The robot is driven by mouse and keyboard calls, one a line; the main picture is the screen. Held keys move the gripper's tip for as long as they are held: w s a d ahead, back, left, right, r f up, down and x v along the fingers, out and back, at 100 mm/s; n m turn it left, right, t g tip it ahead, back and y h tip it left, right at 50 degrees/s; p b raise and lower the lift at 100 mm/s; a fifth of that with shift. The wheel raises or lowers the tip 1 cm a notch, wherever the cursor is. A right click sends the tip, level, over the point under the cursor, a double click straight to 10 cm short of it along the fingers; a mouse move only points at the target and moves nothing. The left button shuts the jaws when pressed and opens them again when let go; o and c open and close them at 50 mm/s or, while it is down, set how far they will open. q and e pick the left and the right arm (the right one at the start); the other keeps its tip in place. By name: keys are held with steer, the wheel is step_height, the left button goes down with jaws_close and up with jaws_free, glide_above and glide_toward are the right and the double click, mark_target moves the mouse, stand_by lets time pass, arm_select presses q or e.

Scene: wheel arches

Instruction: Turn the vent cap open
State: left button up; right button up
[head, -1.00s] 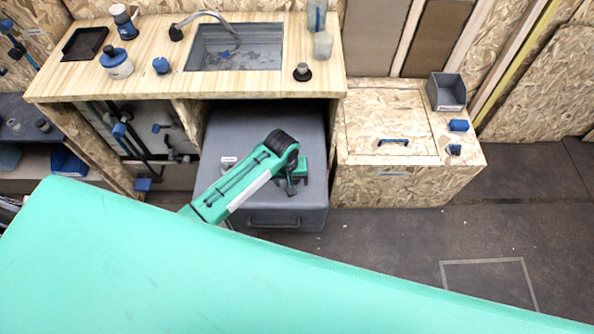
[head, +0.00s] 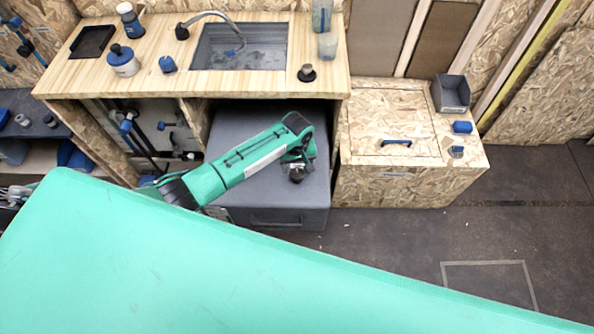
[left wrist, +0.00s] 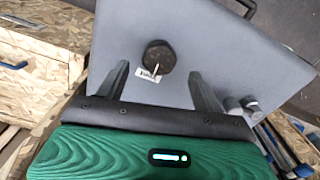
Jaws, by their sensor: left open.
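The vent cap (left wrist: 158,57) is a dark round knob on top of a grey box (left wrist: 230,50), with a small white label beside it. In the head view my left forearm covers the cap, and the grey box (head: 240,125) shows under the counter. My left gripper (left wrist: 160,74) is open and empty. Its two dark fingers point towards the box top, and in the wrist view the cap appears between and slightly beyond the fingertips. I cannot tell the remaining height. In the head view the left gripper (head: 297,172) hangs over the right part of the box.
A wooden counter (head: 90,83) with a sink (head: 240,55) overhangs the box at the back. A chipboard chest (head: 390,125) with a blue handle stands close on the right. A large green surface fills the foreground. The floor at right is clear.

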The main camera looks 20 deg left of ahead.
mark_target(297, 174)
arm_select(q)
steer(key=shift+f, duration=2.35)
steer(key=c, duration=1)
